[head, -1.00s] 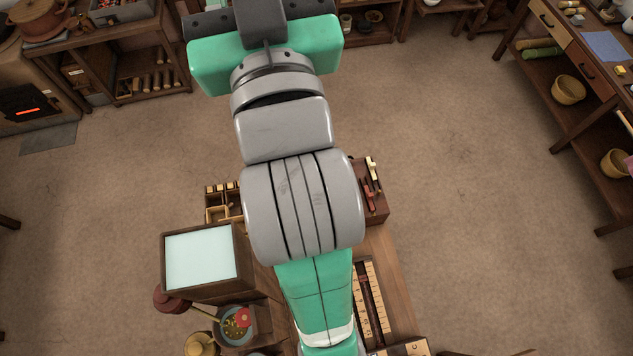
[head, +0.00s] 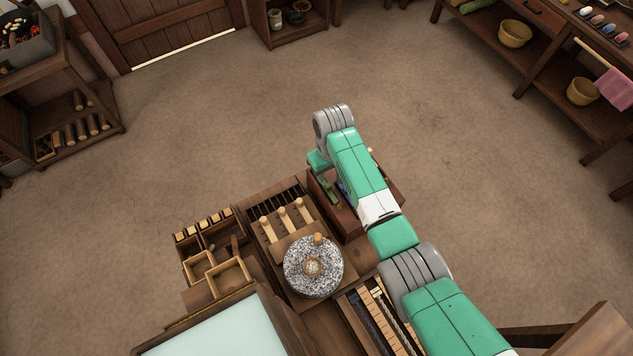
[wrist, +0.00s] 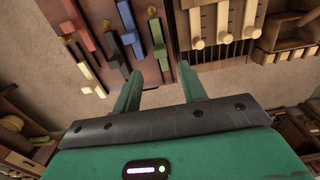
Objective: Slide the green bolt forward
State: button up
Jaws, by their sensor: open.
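In the head view my arm covers much of the brown bolt box (head: 392,192).
A round speckled millstone (head: 313,265) stands beside the bolt box, near several wooden pegs (head: 283,214). Small wooden boxes (head: 228,275) and a pale-topped box (head: 225,335) stand to the left. The floor (head: 210,120) beyond is clear.

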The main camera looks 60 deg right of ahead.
aim_at(328, 185)
notch_tip(328, 185, down, 7)
jog(key=shift+f+b, duration=0.15)
jog(key=shift+b, duration=0.95)
grip_shut()
